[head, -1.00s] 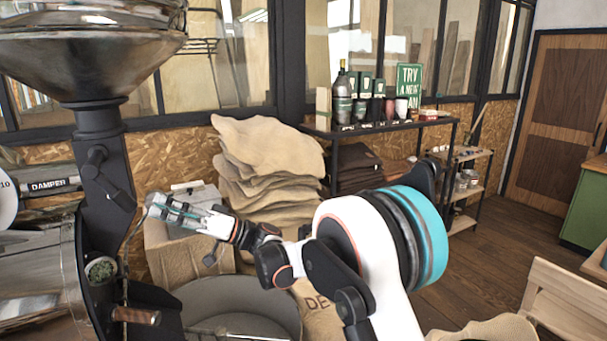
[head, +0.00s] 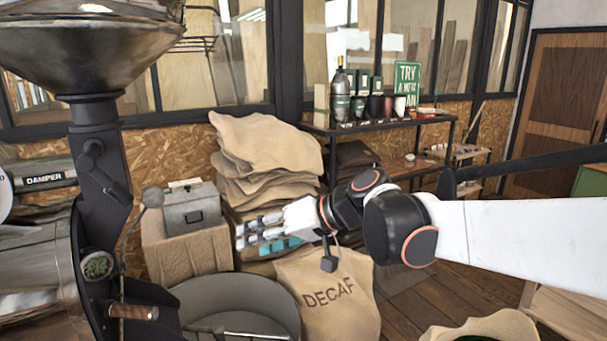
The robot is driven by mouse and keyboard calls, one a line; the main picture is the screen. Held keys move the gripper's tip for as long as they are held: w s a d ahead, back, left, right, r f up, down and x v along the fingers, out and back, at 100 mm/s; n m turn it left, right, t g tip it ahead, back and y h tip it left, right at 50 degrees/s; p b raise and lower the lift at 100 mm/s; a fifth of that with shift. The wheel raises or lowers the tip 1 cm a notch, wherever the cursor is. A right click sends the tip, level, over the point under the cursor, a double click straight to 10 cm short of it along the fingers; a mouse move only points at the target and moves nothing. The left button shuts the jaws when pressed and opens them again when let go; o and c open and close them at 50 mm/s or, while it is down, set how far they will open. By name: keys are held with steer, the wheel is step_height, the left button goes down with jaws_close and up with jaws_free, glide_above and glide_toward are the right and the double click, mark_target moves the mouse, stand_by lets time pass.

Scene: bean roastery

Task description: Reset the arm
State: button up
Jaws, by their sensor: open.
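My gripper (head: 240,238) is at the centre left of the head view, with its fingers pointing left. It is open, and nothing shows between its fingers. My white arm reaches in from the right edge, roughly level. The gripper appears in front of the stacked burlap sacks and just above a sack marked DECAF (head: 327,300). I cannot tell how far it is from either.
A roaster (head: 98,150) with a steel hopper stands at left, above a round grey bin (head: 235,305). A grey metal box (head: 192,208) sits on a burlap-covered stand. Piled sacks (head: 265,150) and a black shelf (head: 440,124) with bottles stand behind. Some wooden floor shows at right.

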steer(key=s+d+f+m+t+h, duration=0.1)
steer(key=s+d+f+h, duration=0.2)
steer(key=s+d, duration=0.3)
steer(key=s+d+f+m+t+h+b, duration=0.1)
steer(key=s+d+f+h, duration=0.3)
steer(key=d, duration=0.9)
steer(key=s+d+f+m+t+h+b, duration=0.1)
steer(key=s+d+f+m+h, duration=0.2)
steer(key=s+d+f, duration=0.4)
steer(key=s+d+h, duration=0.1)
steer(key=s+d, duration=0.1)
steer(key=shift+d, duration=0.3)
